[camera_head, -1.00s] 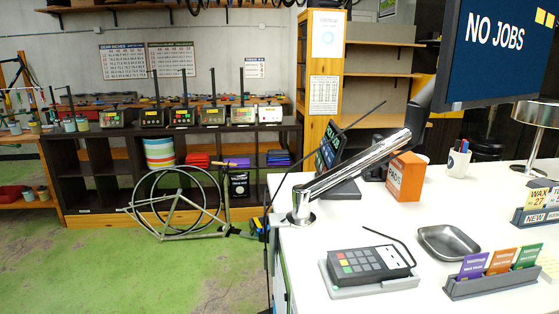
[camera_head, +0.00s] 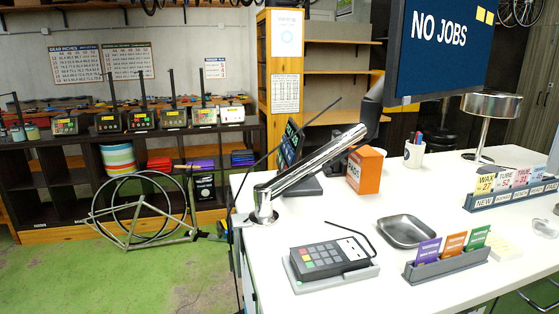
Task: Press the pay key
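A dark grey keypad terminal (camera_head: 327,257) lies on a light grey stand (camera_head: 318,283) near the front left of the white counter. It has rows of grey keys, with a red key and green and yellow keys on its left part. I cannot read any label on the keys, so I cannot tell which one is the pay key. A thin black stalk rises behind the terminal. Neither of my grippers shows in the head view.
A metal tray (camera_head: 406,231) and a card holder (camera_head: 447,266) stand right of the terminal. A chrome monitor arm (camera_head: 312,174) rises behind it. An orange box (camera_head: 366,170) and a pen cup (camera_head: 414,155) stand farther back. The counter (camera_head: 347,208) is clear between these.

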